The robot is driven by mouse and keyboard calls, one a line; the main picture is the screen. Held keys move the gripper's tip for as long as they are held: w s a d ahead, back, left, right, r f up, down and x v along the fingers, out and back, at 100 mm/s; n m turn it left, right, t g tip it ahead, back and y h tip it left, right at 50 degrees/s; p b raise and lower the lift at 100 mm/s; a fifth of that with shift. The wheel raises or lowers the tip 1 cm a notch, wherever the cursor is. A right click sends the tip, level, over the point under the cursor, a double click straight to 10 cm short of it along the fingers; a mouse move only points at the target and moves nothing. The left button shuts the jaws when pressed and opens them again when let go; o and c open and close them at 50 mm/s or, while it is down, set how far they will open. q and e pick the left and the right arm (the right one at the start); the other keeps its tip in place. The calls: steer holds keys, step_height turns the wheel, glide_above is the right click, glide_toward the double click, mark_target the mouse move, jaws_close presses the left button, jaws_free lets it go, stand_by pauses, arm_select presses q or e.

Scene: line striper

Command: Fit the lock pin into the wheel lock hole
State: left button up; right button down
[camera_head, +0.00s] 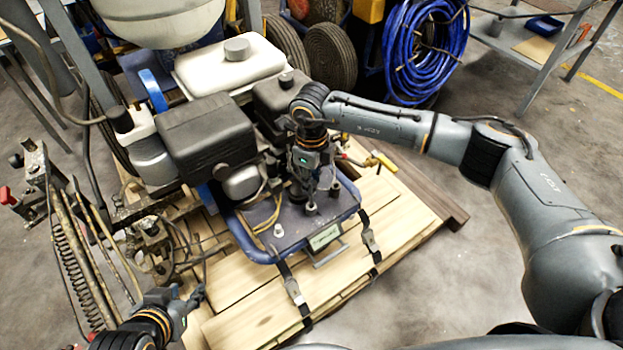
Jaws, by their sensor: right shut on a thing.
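My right gripper (312,203) points down over the dark deck of the line striper, beside the engine. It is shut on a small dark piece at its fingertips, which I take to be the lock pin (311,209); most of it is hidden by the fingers. I cannot make out the wheel lock hole, nor whether the pin touches the deck. My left gripper (193,296) is at the lower left, over the pallet edge, away from the deck. Its fingers look apart and empty.
The striper (240,220) stands on a wooden pallet (240,325), with straps (292,287) over the front. A small light knob (278,230) stands on the deck. Metal rods and a spring (75,255) are at the left. A blue hose coil (425,50) hangs behind.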

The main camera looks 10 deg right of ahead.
steer(key=c, duration=0.7)
jaws_free()
steer(key=shift+r, duration=0.15)
